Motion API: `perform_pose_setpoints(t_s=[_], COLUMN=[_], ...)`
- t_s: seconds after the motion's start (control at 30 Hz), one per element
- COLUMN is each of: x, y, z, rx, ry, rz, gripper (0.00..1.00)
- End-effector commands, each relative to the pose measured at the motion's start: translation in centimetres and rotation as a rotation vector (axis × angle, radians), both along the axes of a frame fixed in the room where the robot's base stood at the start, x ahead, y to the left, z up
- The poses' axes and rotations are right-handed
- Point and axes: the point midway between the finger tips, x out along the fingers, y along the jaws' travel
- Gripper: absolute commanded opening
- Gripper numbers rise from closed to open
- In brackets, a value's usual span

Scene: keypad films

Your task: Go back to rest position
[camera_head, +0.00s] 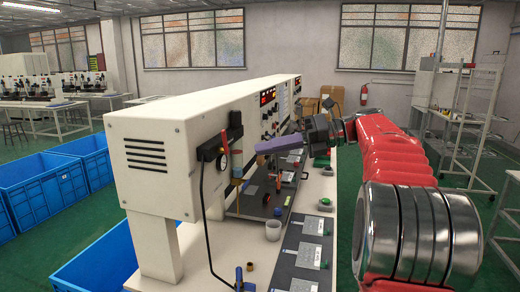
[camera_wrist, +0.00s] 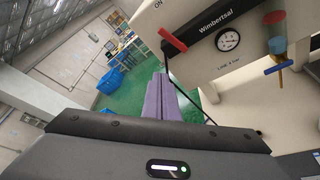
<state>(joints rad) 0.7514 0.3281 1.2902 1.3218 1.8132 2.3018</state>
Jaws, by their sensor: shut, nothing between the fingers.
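My gripper (camera_head: 262,147) is at the end of my red arm, in front of the long white machine. Its purple fingers point left in the head view, above the bench. In the wrist view the two purple fingers (camera_wrist: 160,80) lie side by side, closed, with nothing between them. The fingertips are apart from the machine's front in that view. Keypad films (camera_head: 308,255) lie on dark plates on the white bench, below and to the right of the gripper in the head view.
The white machine (camera_head: 150,155) stands over the bench, with a gauge (camera_wrist: 228,40) and a red lever (camera_wrist: 157,27) on its panel. Blue crates (camera_head: 45,190) stand at left.

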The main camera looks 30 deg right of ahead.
Motion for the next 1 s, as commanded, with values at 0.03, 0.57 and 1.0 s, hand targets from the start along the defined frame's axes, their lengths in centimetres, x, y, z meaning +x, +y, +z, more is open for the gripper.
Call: perform_pose_setpoints(t_s=[0.03,0.57,1.0], x=[0.0,1.1,0.8], y=[0.0,-0.8,-2.6], z=[0.0,-1.1,-11.9], rx=[0.0,-0.162,-0.649], ry=[0.0,-0.208,-0.457], rz=[0.0,0.012,0.136], gripper=[0.0,0.0,0.0])
